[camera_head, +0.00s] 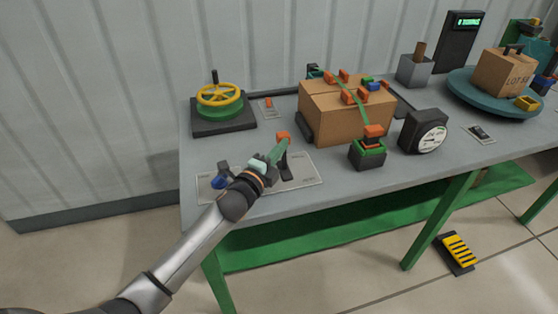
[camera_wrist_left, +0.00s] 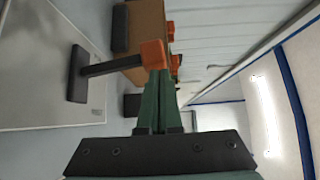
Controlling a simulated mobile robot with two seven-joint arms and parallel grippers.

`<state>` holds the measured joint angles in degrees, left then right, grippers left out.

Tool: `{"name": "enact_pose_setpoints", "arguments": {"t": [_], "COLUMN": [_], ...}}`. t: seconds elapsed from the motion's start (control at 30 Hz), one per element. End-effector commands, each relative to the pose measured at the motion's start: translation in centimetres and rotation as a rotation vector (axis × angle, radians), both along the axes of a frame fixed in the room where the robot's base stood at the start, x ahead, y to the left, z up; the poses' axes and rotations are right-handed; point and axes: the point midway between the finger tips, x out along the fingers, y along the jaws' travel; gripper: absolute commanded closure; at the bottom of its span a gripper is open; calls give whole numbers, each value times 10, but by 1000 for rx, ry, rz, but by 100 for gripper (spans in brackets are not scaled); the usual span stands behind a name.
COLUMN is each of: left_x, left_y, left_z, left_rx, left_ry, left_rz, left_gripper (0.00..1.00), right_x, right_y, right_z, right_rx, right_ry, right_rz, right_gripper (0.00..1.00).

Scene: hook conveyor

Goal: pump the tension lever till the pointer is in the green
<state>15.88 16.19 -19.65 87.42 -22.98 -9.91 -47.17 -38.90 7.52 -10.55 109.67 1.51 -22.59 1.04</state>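The tension lever is a dark bar (camera_wrist_left: 100,68) with an orange knob (camera_head: 283,135), standing up from a pale plate (camera_head: 307,181) at the table's front left. The knob also shows in the left wrist view (camera_wrist_left: 153,52). My left gripper (camera_head: 279,149) has its green fingers close together, with no clear gap. Their tips meet the near side of the knob and look to touch it; the knob does not show between them. The round gauge (camera_head: 432,138) stands on the right; its pointer is too small to read. My right gripper is out of view.
A yellow handwheel (camera_head: 219,95) stands at the back left. A strapped carton (camera_head: 337,113) and a green-and-black block with an orange top (camera_head: 368,151) stand right of the lever. A blue knob (camera_head: 219,182) is left of my gripper. A turntable (camera_head: 492,97) is far right.

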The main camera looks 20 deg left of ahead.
Motion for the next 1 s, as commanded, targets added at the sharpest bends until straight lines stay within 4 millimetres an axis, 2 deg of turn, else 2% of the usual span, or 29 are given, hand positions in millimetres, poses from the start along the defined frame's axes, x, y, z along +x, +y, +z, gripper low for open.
{"name": "enact_pose_setpoints", "arguments": {"t": [0.13,0.4,1.0], "left_x": [15,32,44], "left_y": [7,19,28], "left_z": [4,4,4], "left_rx": [2,1,1], "left_ry": [-1,-2,-2], "left_rz": [3,2,5], "left_gripper": [100,100,100], "right_x": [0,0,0], "right_y": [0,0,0], "right_z": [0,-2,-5], "right_rx": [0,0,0], "right_ry": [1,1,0], "right_rz": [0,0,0], "right_gripper": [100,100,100]}}
